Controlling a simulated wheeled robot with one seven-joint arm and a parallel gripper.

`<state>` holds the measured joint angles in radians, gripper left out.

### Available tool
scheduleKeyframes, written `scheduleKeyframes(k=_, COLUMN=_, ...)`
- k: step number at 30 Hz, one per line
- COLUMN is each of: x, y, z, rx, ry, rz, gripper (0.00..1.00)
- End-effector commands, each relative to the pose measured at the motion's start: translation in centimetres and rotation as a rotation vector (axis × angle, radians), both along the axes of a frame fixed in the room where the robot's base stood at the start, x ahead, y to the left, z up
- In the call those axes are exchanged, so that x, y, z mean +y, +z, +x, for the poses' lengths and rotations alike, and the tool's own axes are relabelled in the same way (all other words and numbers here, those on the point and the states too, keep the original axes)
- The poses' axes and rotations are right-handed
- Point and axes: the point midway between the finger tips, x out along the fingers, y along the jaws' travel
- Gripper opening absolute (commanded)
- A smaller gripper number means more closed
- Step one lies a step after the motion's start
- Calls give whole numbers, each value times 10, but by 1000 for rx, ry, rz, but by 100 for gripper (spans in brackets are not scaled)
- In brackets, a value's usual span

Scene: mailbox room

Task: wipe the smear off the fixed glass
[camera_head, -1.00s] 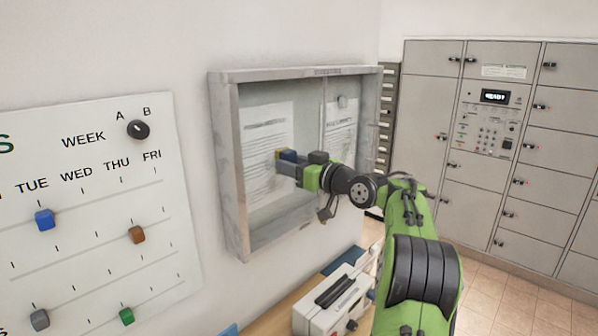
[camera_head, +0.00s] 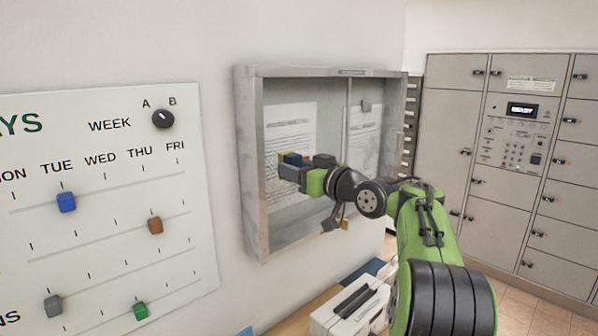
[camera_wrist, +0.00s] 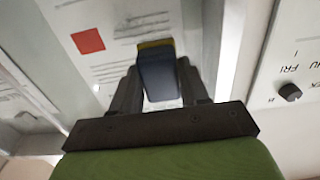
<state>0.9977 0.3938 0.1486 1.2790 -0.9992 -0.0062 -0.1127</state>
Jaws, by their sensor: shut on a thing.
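My gripper (camera_head: 287,165) is shut on a dark blue block with a yellow face, which looks like a sponge (camera_wrist: 158,75). It holds the sponge, yellow side forward, at the left pane of the wall-mounted display case (camera_head: 249,170). I take this pane as the fixed glass (camera_head: 331,125). The sponge is at or very close to the glass; I cannot tell if it touches. I cannot make out a smear in either view; the gripper hides part of the pane. Behind the pane hangs a white printed notice (camera_head: 290,125) with a red square (camera_wrist: 88,41).
A magnetic planner board (camera_head: 100,250) with coloured cubes and a black knob (camera_head: 163,119) is on the wall to the left. A white case (camera_head: 350,307) stands on the wooden surface below. Grey lockers (camera_head: 450,145) with a keypad panel stand at the right.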

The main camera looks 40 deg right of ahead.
Motion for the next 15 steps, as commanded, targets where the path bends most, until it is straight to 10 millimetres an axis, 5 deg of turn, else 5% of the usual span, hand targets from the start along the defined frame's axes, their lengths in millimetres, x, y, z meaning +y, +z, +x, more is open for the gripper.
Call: scheduleKeyframes(k=15, x=-9, y=-2, z=-56, rx=1, ry=-4, rz=-1, gripper=20)
